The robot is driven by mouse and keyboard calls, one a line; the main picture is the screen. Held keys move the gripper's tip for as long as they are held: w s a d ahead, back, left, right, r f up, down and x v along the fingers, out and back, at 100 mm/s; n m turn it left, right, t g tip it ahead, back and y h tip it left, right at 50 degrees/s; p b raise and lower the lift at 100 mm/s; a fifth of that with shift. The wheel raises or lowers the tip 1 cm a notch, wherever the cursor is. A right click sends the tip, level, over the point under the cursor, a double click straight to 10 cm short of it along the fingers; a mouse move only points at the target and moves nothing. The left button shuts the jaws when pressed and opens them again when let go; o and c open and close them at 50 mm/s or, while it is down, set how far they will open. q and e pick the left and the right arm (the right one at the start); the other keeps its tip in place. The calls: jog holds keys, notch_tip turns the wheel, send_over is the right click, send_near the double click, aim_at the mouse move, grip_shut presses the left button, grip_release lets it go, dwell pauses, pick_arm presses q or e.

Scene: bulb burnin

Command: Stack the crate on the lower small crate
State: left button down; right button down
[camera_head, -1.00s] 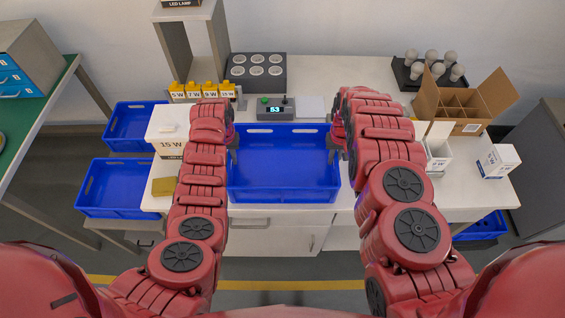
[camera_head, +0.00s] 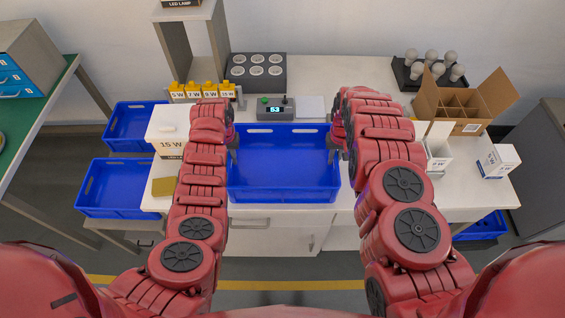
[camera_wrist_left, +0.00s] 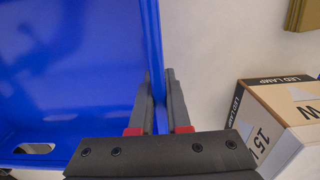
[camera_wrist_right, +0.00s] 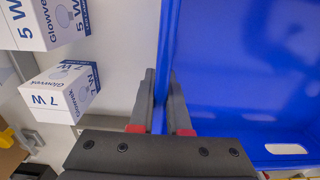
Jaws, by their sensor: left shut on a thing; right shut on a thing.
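An empty blue crate (camera_head: 284,196) sits upright between my two grippers at the front middle of the white table. My left gripper (camera_head: 233,150) is shut on its left wall; the left wrist view shows the wall between the fingers (camera_wrist_left: 159,92). My right gripper (camera_head: 333,148) is shut on its right wall, which also shows between the fingers in the right wrist view (camera_wrist_right: 161,95). Two more blue crates stand low at the left of the table, a nearer one (camera_head: 112,211) and a farther one (camera_head: 112,147). Another blue crate (camera_head: 484,231) is low at the right, partly hidden.
A 15 W lamp box (camera_head: 166,146) and a small tan block (camera_head: 163,187) lie left of the held crate. A display unit (camera_head: 275,113) and socket block (camera_head: 258,72) stand behind it. An open carton (camera_head: 465,112) and white boxes (camera_head: 498,161) are at right.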

aim_at(229, 153)
dwell(0.4)
